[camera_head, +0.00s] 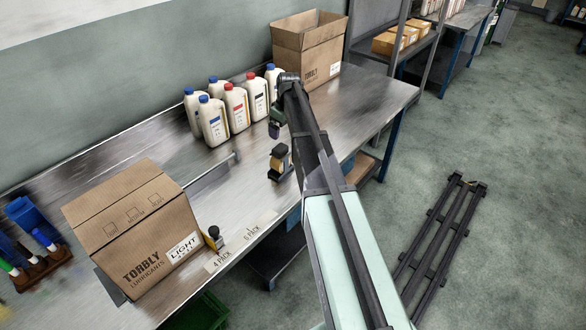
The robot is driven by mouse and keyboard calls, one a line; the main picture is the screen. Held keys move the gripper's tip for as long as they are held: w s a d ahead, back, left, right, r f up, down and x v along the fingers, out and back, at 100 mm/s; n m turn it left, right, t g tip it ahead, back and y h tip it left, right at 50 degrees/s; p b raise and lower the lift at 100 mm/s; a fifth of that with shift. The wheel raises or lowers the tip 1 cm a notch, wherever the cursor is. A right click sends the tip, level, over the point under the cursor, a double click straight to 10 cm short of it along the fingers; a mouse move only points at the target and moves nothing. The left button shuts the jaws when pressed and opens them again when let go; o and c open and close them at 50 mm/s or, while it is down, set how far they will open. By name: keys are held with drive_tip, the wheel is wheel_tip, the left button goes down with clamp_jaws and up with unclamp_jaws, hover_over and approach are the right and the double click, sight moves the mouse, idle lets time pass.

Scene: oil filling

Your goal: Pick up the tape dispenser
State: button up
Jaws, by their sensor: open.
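A small black-and-tan object, which looks like the tape dispenser (280,163), stands on the metal workbench (215,165) near its front edge. My gripper (275,131) is at the end of my arm, behind and slightly above the dispenser in the picture. It looks apart from the dispenser and is open, with nothing seen between its jaws. The fingertips are small and partly dark, so the exact gap is hard to see.
Several white bottles (212,120) stand behind on the bench. An open carton (308,50) is at the back, a closed carton (140,235) at the front left. A small black-and-tan item (214,238) sits beside the closed carton. A blue-and-brown holder (38,245) is far left.

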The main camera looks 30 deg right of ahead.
sight(280, 147)
drive_tip(key=shift+s+a, duration=0.1)
drive_tip(key=shift+a, duration=0.15)
drive_tip(key=f+b, duration=0.3)
drive_tip(key=b, duration=0.1)
drive_tip(key=f+b, duration=0.2)
drive_tip(key=shift+w+a+f, duration=0.15)
drive_tip(key=shift+w+f, duration=0.2)
drive_tip(key=shift+w, duration=0.05)
drive_tip(key=shift+r, duration=0.1)
drive_tip(key=f+b, duration=0.5)
drive_tip(key=shift+w+f, duration=0.2)
drive_tip(key=shift+w, duration=0.2)
drive_tip(key=shift+s+r, duration=0.1)
drive_tip(key=shift+r, duration=0.15)
drive_tip(key=c, duration=1.5)
drive_tip(key=shift+r+p, duration=0.1)
drive_tip(key=shift+p, duration=0.2)
